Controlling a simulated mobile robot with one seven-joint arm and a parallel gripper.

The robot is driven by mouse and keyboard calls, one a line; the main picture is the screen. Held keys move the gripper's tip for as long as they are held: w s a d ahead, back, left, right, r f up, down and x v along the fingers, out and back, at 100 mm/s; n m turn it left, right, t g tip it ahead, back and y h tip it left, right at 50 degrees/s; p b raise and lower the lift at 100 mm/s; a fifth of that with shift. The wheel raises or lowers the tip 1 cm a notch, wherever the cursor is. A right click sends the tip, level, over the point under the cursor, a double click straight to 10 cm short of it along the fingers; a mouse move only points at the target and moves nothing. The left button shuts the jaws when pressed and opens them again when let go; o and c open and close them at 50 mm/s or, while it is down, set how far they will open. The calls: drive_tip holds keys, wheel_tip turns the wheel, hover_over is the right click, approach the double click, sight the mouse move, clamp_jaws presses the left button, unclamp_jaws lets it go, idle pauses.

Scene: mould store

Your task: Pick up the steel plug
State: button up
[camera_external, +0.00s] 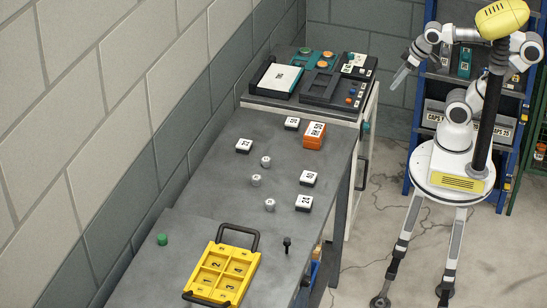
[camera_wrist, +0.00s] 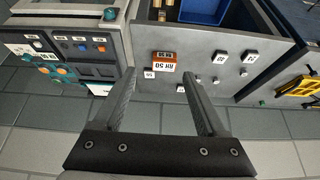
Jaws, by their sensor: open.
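Three small grey metal cylinders stand apart on the grey bench: the far one (camera_external: 265,161), the middle one (camera_external: 256,180) and the near one (camera_external: 270,204). I cannot tell which of them is the steel plug. In the wrist view, small grey pieces (camera_wrist: 243,72) show beyond my fingers, too small to identify. My gripper (camera_external: 396,84) is raised to the right of the bench's far end, well away from the cylinders. In the wrist view my gripper (camera_wrist: 159,75) is open, with nothing between its fingers.
White-topped blocks (camera_external: 309,178) and an orange block (camera_external: 314,136) stand around the cylinders. A yellow tray (camera_external: 225,274), green piece (camera_external: 162,239) and black knob (camera_external: 287,243) are nearer. A device panel (camera_external: 332,90) stands at the far end, a wall at left.

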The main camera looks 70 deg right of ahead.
drive_tip(key=w+a+f+m+g+y+b, duration=0.3)
drive_tip(key=w+a+f+m+b, duration=0.15)
drive_tip(key=w+a, duration=0.45)
drive_tip(key=m+g+y+b, duration=0.3)
drive_tip(key=m+y+b, duration=0.3)
drive_tip(key=m+y, duration=0.55)
approach(270, 201)
drive_tip(key=a, duration=0.1)
drive_tip(key=a+m+h+b, duration=0.1)
drive_tip(key=a, duration=0.1)
drive_tip(key=shift+a+f+m+h+b, duration=0.1)
drive_tip(key=shift+f+m+h+b, duration=0.15)
drive_tip(key=shift+m+h+b, duration=0.15)
drive_tip(key=shift+r+b+x, duration=0.1)
drive_tip(key=shift+b+x, duration=0.2)
drive_tip(key=shift+x, duration=1.1)
drive_tip(key=shift+r+b+x, duration=0.15)
drive_tip(key=shift+b+x, duration=0.15)
drive_tip(key=shift+x, duration=1.1)
drive_tip(key=shift+s+a, duration=0.1)
clamp_jaws()
